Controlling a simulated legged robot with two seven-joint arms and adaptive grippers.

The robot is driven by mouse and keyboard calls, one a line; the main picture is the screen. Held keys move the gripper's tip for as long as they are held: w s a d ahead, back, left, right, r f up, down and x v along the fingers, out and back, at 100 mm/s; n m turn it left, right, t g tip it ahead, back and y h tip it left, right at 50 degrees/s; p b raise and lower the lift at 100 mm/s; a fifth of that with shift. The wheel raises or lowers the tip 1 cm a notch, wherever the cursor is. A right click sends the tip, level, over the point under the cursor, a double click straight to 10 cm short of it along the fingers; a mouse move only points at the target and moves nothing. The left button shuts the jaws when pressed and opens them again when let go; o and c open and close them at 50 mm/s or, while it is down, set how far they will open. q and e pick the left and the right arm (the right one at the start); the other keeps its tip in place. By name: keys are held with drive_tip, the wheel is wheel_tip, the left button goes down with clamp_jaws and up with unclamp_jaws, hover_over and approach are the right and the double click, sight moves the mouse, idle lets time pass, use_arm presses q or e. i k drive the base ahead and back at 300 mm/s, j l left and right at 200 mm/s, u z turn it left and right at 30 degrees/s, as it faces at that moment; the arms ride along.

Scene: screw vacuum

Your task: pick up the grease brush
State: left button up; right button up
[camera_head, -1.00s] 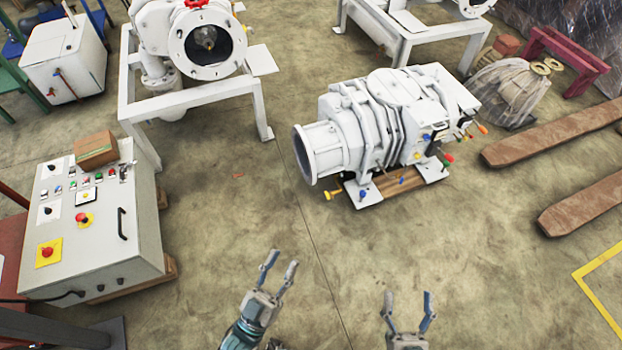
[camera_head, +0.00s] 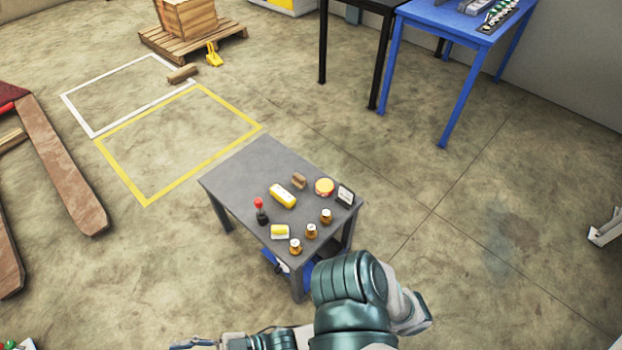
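A small grey table (camera_head: 240,178) stands in the middle of the camera_head view with several small items on it. I cannot clearly tell which is the grease brush. A small brown item (camera_head: 299,181) lies near the far edge, and an upright item with a red top and black base (camera_head: 261,211) stands near the left edge. My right arm crosses the bottom of the view. Its gripper (camera_head: 195,344) is at the bottom edge, left of and nearer than the table, mostly cut off and apparently empty. My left gripper is out of view.
A yellow block (camera_head: 283,195), a round tin (camera_head: 324,187), a dark-and-white box (camera_head: 345,195), a yellow-and-white item (camera_head: 280,231) and several amber jars (camera_head: 311,231) crowd the table's right half. A blue table (camera_head: 430,14) stands behind. Floor inside the yellow outline (camera_head: 147,205) is clear.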

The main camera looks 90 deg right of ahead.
sight(298, 181)
drive_tip(key=z, duration=2.25)
